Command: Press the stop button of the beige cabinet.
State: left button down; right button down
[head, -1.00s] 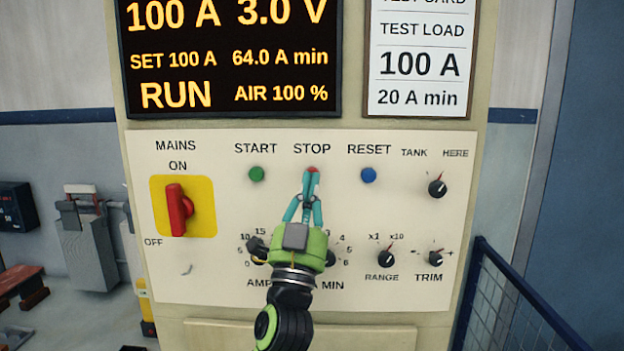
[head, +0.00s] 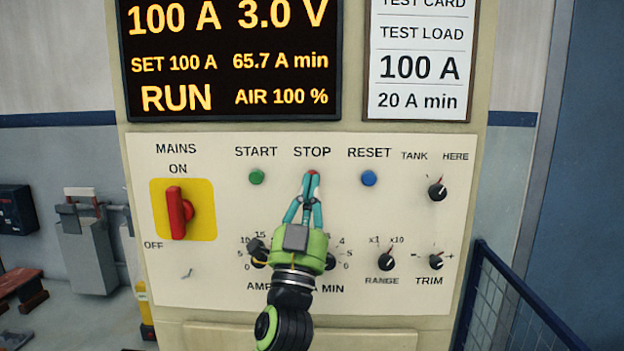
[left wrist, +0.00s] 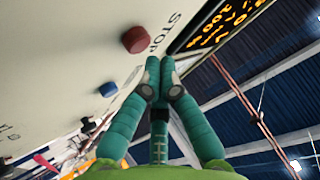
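The beige cabinet (head: 230,290) fills the middle of the head view. Its red stop button (head: 315,172) sits under the word STOP, partly hidden by my left fingertips. The button shows whole in the left wrist view (left wrist: 136,40), a little left of the fingertips and apart from them in the picture. My left gripper (head: 311,178) points up at the panel with its teal fingers together; its tips also show in the left wrist view (left wrist: 160,66). It is shut and holds nothing visible. Whether it touches the button is unclear. My right gripper is not in view.
The green start button (head: 256,177) and blue reset button (head: 368,178) flank the stop button. A red mains switch (head: 178,212) and several black knobs share the panel. The display (head: 230,95) reads RUN and 65.7 A min. A blue railing (head: 520,295) stands at right.

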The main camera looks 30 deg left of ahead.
pick_arm(q)
jog(key=shift+w, duration=0.1)
dwell(0.5)
jog(key=shift+w+a, duration=0.2)
jog(key=shift+w, duration=0.15)
jog(key=shift+w+a+b, duration=0.25)
jog(key=shift+w+b, duration=0.05)
jog(key=shift+w, duration=0.05)
dwell(0.8)
jog(key=shift+s, duration=0.1)
jog(key=shift+s+d, duration=0.45)
jog(key=shift+s, duration=0.25)
jog(key=s+d, duration=0.1)
jog(key=s, duration=0.1)
jog(key=s+d+p, duration=0.1)
jog(key=s, duration=0.1)
jog(key=shift+s+d, duration=0.1)
jog(key=shift+d, duration=0.2)
dwell(0.9)
